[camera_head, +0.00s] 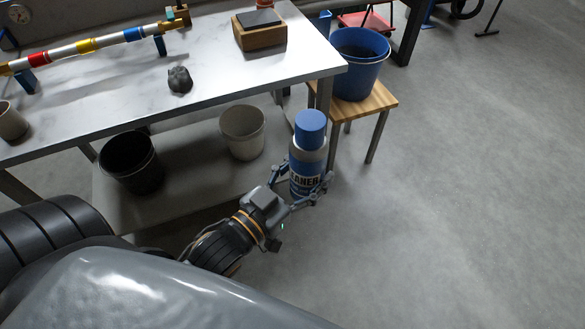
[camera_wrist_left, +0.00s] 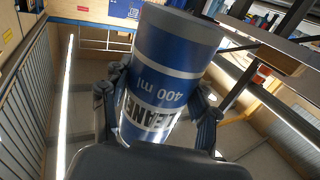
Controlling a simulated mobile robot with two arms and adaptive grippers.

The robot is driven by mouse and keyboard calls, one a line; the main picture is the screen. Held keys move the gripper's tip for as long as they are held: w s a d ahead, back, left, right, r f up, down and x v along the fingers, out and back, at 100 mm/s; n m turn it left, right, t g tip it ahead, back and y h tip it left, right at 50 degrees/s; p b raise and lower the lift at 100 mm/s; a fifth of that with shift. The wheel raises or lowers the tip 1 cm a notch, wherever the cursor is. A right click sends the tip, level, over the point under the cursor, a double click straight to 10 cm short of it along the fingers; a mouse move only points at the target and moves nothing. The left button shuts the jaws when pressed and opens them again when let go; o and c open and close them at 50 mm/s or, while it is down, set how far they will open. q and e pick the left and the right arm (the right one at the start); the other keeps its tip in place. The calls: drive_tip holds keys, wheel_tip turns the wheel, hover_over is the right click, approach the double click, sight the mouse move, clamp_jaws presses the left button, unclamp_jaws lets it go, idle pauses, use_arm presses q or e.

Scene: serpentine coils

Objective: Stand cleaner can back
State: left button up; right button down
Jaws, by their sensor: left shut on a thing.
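The cleaner can (camera_head: 309,155) is blue and white with a blue cap and shows about upright in the head view. My left gripper (camera_head: 307,190) is shut on its lower part and holds it in the air, in front of the table's right corner. The can also fills the middle of the left wrist view (camera_wrist_left: 172,65), with its label reading "CLEANER" and "400 ml". The left gripper's fingers (camera_wrist_left: 158,105) lie on both sides of it there. My right gripper is in neither view.
A metal table (camera_head: 215,75) bears a dark lump (camera_head: 180,79), a wooden block (camera_head: 259,36) and a striped pipe (camera_head: 85,46). A blue bucket (camera_head: 357,75) stands on a wooden stool (camera_head: 379,101). A black bin (camera_head: 131,163) and a pale bin (camera_head: 242,132) stand on the lower shelf. The floor at right is clear.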

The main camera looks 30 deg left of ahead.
use_arm(q)
drive_tip(key=w+d+r+m+g+h, duration=0.2)
drive_tip(key=w+d+m+g+h, duration=0.1)
drive_tip(key=d+m+g+h, duration=0.1)
drive_tip(key=w+d+r+m+g+h, duration=0.2)
drive_tip(key=w+d+m+g+h, duration=0.1)
drive_tip(key=d+m+g+h, duration=0.2)
drive_tip(key=shift+d+m+h, duration=0.3)
drive_tip(key=shift+d+h, duration=0.9)
drive_tip(key=shift+d, duration=0.85)
drive_tip(key=shift+a+m+g, duration=0.1)
drive_tip(key=shift+m+g, duration=0.2)
drive_tip(key=shift+g, duration=0.2)
drive_tip(key=a+m+g, duration=0.1)
drive_tip(key=g, duration=0.1)
drive_tip(key=a+m+g+h, duration=0.1)
drive_tip(key=g, duration=0.1)
drive_tip(key=m+g+h, duration=0.1)
drive_tip(key=m+g, duration=0.1)
drive_tip(key=shift+s+a, duration=0.4)
drive_tip(key=shift+s+d, duration=0.1)
